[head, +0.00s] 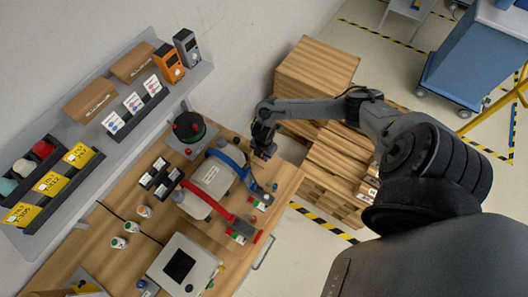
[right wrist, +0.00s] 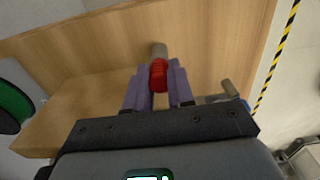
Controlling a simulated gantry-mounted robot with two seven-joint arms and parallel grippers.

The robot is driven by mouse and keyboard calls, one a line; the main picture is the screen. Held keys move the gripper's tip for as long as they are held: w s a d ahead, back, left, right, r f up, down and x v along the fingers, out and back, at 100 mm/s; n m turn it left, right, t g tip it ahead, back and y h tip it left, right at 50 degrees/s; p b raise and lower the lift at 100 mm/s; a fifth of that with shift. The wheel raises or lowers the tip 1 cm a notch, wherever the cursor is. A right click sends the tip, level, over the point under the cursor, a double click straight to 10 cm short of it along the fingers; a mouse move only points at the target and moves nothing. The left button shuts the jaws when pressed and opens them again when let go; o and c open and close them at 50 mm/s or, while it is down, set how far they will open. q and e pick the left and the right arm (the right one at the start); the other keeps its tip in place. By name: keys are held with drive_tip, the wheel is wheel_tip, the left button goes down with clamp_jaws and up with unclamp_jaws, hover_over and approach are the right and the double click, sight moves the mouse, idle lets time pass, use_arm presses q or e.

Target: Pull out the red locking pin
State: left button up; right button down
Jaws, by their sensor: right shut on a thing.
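The red locking pin (right wrist: 158,75) is between the two fingers of my right gripper (right wrist: 158,88) in the right wrist view. Its red ribbed part is gripped, and a grey-brown cylindrical end sticks out beyond the fingertips, with nothing seen around it. In the head view my right gripper (head: 264,152) points down over the table's far right part, beside the grey-white fixture (head: 213,176) with blue and red arms. The fingers are small and dark there, and the pin is hardly visible. My left gripper is not in view.
The wooden table (head: 283,186) also carries a green-and-black spool (head: 188,127), small bottles and a grey box with a dark screen (head: 184,266). A shelf with bins runs along the wall. Stacked wooden boxes (head: 315,70) stand behind the table's right end.

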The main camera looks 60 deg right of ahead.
drive_tip(key=shift+r, duration=0.1)
drive_tip(key=shift+r+p, duration=1.45)
drive_tip(key=shift+p, duration=0.05)
drive_tip(key=shift+r+p, duration=0.35)
drive_tip(key=shift+r, duration=0.3)
drive_tip(key=shift+r+p, duration=0.45)
drive_tip(key=shift+r, duration=0.35)
